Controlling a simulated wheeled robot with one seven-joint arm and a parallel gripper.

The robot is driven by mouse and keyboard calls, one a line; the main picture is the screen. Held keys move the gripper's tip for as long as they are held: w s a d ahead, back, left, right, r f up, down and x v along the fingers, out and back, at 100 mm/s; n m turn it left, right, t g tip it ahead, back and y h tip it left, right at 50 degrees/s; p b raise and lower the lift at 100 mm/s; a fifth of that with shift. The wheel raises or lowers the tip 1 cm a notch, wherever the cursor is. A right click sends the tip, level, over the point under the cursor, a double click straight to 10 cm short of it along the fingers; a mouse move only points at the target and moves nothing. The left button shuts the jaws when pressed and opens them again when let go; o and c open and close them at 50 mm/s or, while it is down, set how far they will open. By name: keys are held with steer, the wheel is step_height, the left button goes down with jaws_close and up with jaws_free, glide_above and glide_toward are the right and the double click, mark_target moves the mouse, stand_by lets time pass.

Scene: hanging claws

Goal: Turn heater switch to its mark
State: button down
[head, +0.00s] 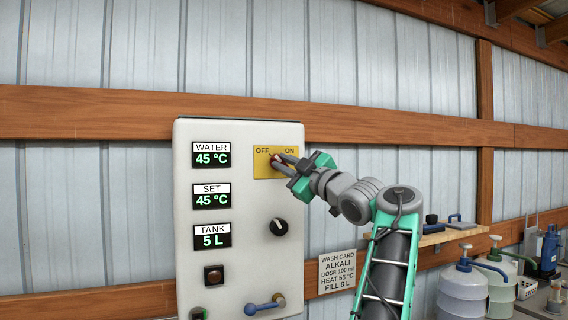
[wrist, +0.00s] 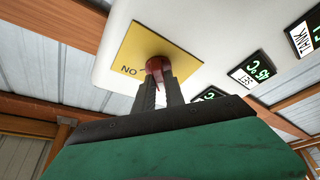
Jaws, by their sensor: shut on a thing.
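The heater switch is a small red rotary switch (wrist: 155,65) on a yellow plate (head: 261,171) marked OFF at left and ON at right, high on the white control panel (head: 188,270). My gripper (head: 277,160) reaches in from the right with its fingers on the switch. In the wrist view, the two dark fingers close around the red switch from both sides. The yellow plate also shows there (wrist: 122,50), upside down, with ON readable and OFF hidden or out of sight. The fingers cover much of the switch, so I cannot tell exactly which way it points.
Panel displays read WATER 45 °C (head: 211,155), SET 45 °C (head: 211,196) and TANK 5 L (head: 212,237). A black knob (head: 278,226) and a blue lever (head: 263,305) sit lower. A wash card (head: 337,272) hangs right of the panel; jugs (head: 462,290) stand far right.

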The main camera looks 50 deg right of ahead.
steer(key=shift+a+r, duration=0.1)
steer(key=shift+r, duration=0.1)
steer(key=c, duration=1.5)
jaws_free()
steer(key=shift+w+f, duration=0.1)
steer(key=shift+o, duration=0.5)
steer(key=b+v, duration=0.3)
steer(key=v, duration=0.5)
